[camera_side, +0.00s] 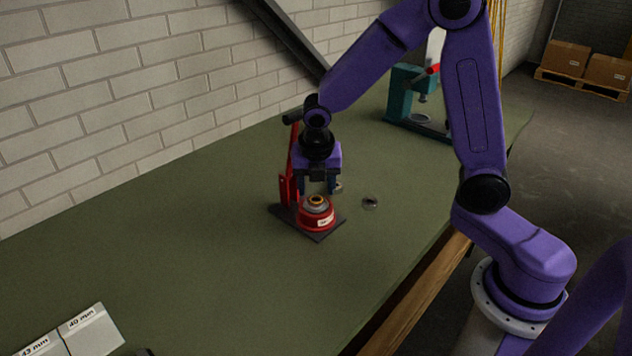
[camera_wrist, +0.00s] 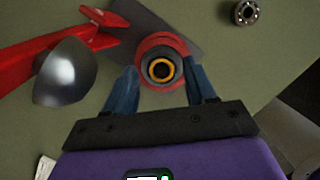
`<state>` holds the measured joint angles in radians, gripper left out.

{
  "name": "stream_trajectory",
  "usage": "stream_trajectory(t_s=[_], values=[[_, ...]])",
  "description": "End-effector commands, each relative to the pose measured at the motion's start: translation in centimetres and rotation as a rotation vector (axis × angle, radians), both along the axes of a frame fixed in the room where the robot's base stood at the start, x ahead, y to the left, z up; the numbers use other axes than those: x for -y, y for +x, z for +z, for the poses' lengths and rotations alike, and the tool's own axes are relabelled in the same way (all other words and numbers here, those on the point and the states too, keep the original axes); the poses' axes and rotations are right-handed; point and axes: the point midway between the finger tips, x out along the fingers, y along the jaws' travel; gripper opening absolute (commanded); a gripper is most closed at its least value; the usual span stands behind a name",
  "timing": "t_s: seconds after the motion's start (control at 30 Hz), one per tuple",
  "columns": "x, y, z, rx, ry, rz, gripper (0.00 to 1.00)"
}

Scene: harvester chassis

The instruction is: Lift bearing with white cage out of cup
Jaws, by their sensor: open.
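A red cup (camera_side: 317,218) with a white label stands on a dark base plate (camera_side: 290,213). It also shows in the wrist view (camera_wrist: 160,42), between my fingers. A round piece with an orange-yellow ring (camera_side: 316,201) and dark centre sits in its mouth; the ring shows in the wrist view too (camera_wrist: 161,70). I cannot make out a white cage on it. My gripper (camera_side: 318,188) is open, pointing down just above the cup. In the wrist view its two blue fingers (camera_wrist: 162,78) stand either side of the cup's top, with nothing gripped.
A red upright (camera_side: 289,168) rises behind the cup; a shiny dome (camera_wrist: 66,72) lies beside it in the wrist view. A loose bearing (camera_side: 370,202) lies on the green table right of the cup. A teal press (camera_side: 405,95) stands farther back.

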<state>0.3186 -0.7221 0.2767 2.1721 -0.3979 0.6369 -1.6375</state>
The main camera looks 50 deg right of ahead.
Motion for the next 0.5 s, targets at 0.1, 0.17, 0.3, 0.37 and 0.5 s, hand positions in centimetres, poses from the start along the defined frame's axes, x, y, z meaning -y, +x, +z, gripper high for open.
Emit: stream_trajectory(t_s=[0.1,0.17,0.3,0.37,0.5], values=[[0.0,0.0,-0.3,0.000,0.000,0.000,0.55],[0.0,0.0,-0.4,0.000,0.000,0.000,0.55],[0.0,0.0,-0.7,0.000,0.000,0.001,0.55],[0.0,0.0,-0.8,-0.001,-0.001,0.001,0.55],[0.0,0.0,-1.1,-0.001,0.001,0.001,0.55]])
